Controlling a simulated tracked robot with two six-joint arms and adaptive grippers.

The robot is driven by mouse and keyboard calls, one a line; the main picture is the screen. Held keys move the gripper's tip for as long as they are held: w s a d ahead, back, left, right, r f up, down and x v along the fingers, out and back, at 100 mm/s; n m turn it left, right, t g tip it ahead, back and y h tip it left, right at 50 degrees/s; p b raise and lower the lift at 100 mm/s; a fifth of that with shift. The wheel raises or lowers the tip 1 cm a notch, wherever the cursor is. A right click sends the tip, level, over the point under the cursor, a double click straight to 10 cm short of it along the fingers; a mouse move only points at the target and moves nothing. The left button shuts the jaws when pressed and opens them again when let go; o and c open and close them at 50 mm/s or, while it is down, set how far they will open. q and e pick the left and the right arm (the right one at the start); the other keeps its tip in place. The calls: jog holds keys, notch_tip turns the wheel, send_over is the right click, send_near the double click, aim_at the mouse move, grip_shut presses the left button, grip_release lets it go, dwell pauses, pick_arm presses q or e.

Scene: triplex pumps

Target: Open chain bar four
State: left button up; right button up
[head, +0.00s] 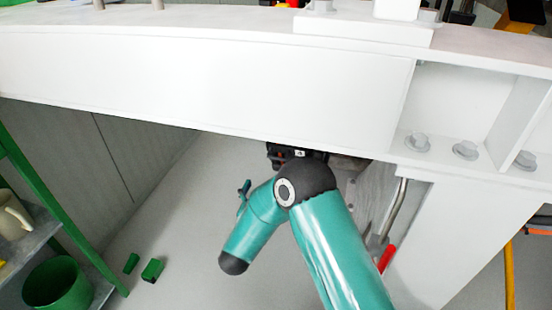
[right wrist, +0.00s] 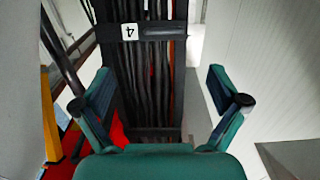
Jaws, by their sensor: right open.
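In the right wrist view, chain bar four (right wrist: 161,30) is a dark horizontal bar with a white label marked 4. It crosses in front of a bundle of dark hanging chains or hoses (right wrist: 155,85). My right gripper (right wrist: 160,83) is open and empty, its two fingers spread wide on either side of the bundle. The bar lies ahead of the fingertips and appears apart from them. In the head view my teal right arm reaches under a white beam, and its gripper is mostly hidden. A dark part with a small white mark (head: 290,153) shows under the beam. My left gripper is not in view.
The large white beam (head: 200,85) overhangs the workspace in the head view. A bent metal rod (head: 396,208) and a red handle (head: 387,258) are right of my arm. A green-framed shelf with a green bucket (head: 55,284) stands at left.

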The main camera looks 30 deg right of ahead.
aim_at(277, 158)
jog(key=shift+w+b+x, duration=0.25)
jog(key=shift+b+x, duration=1.35)
jog(key=shift+x, duration=5.25)
jog(key=shift+a, duration=0.2)
